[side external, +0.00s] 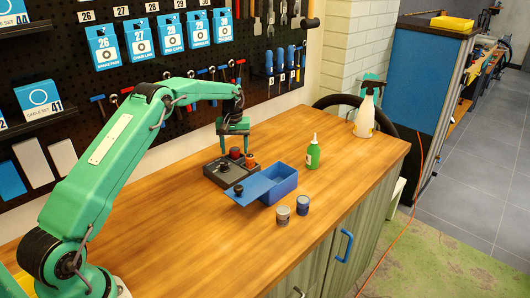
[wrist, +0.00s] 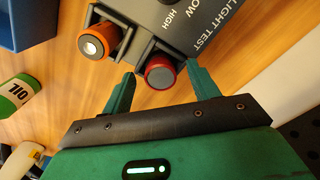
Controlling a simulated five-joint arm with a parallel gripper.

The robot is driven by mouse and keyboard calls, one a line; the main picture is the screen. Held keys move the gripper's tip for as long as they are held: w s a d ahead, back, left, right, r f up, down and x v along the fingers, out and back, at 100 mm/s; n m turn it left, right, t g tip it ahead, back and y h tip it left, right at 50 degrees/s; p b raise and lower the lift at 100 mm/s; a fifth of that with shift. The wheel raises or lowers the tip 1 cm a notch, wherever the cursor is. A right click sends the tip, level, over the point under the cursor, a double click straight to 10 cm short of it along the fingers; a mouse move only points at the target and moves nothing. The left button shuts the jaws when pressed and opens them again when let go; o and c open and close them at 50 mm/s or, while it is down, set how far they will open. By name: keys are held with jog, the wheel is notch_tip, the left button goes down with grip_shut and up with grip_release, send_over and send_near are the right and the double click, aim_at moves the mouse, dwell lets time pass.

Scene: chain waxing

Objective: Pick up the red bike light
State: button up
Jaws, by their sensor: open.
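The red bike light (wrist: 160,77) sits in a slot at the edge of the dark grey light-test tray (wrist: 200,42), its round end facing the wrist camera. In the side view the red light (side external: 235,153) shows small below my gripper (side external: 235,143). My gripper is open. In the wrist view its two green fingertips (wrist: 162,70) stand on either side of the red light, and I cannot tell whether they touch it. An orange bike light (wrist: 92,45) sits in the neighbouring slot, outside the left finger.
A blue box (side external: 280,186) with a blue lid (side external: 248,190) stands in front of the tray. A green oil bottle (side external: 313,155) and two small cans (side external: 283,215) are to the right. A spray bottle (side external: 366,115) stands farther back. The front of the wooden bench (side external: 190,250) is clear.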

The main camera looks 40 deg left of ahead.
aim_at(236, 150)
jog(key=c, duration=1.2)
jog(key=shift+o, duration=0.2)
jog(key=shift+r, duration=0.15)
jog(key=shift+r, duration=0.5)
jog(key=r, duration=0.3)
jog(key=shift+d+r, duration=0.15)
jog(key=shift+d, duration=0.2)
jog(key=s+d+r, duration=0.2)
jog(key=d+r, duration=0.4)
jog(key=d, duration=0.4)
jog(key=shift+d+r, duration=0.25)
jog(key=shift+d, duration=0.15)
